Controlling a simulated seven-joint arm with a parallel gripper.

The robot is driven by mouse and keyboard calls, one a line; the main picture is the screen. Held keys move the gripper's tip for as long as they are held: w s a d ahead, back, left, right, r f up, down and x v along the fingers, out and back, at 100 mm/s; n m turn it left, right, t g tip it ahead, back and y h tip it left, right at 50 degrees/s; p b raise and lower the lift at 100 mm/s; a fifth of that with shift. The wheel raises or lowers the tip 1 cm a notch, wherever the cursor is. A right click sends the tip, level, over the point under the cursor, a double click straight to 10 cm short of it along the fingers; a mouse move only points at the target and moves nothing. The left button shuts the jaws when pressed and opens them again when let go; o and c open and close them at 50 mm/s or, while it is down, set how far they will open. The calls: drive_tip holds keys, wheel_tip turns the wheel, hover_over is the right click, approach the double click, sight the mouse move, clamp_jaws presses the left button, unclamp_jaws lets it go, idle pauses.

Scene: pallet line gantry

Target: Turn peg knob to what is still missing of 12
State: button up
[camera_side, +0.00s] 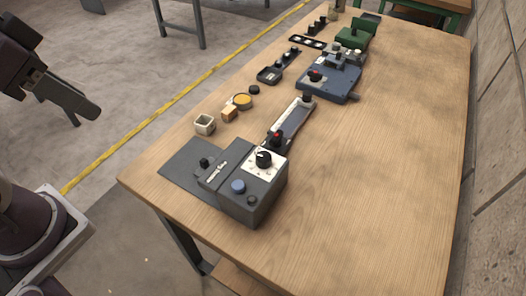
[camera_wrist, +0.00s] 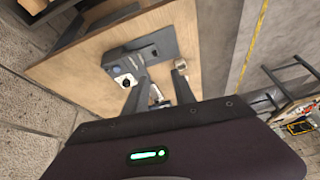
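A grey control box (camera_side: 245,205) sits near the front end of the wooden table. On its top is a black knob (camera_side: 263,157) on a white dial plate (camera_side: 279,161); the dial's marks and the knob's setting are too small to read. A blue button (camera_side: 238,187) is beside it. The knob also shows in the wrist view (camera_wrist: 126,82), left of my fingers. My gripper (camera_side: 82,106) is off the table at the far left, well away from the box. In the wrist view my gripper (camera_wrist: 159,92) has its two fingers apart with nothing held between them.
A flat dark plate with a small black peg (camera_side: 204,162) adjoins the box. A white open cup (camera_side: 204,124), an orange block (camera_side: 229,114) and a yellow round dish (camera_side: 243,101) lie behind. A blue machine (camera_side: 328,82) stands farther back. The table's right side is clear.

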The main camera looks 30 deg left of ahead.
drive_tip(key=o, duration=0.3)
drive_tip(key=w+d+m, duration=0.1)
drive_tip(key=w, duration=0.2)
drive_tip(key=w+d+m+g, duration=0.1)
drive_tip(key=w+m, duration=0.1)
drive_tip(key=w+d+m, duration=0.2)
drive_tip(key=w, duration=0.1)
drive_tip(key=shift+w+d+r+g, duration=0.1)
drive_tip(key=shift+w+r+g, duration=0.05)
drive_tip(key=shift+w+g, duration=0.2)
drive_tip(key=m+g, duration=0.4)
drive_tip(key=m, duration=0.6)
hover_over(262, 156)
drive_tip(key=shift+t, duration=0.25)
wheel_tip(262, 156, down, 13)
drive_tip(key=shift+f, duration=0.1)
wheel_tip(262, 156, down, 7)
drive_tip(key=shift+r, duration=0.1)
drive_tip(key=shift+f, duration=0.4)
drive_tip(key=shift+w, duration=0.1)
clamp_jaws()
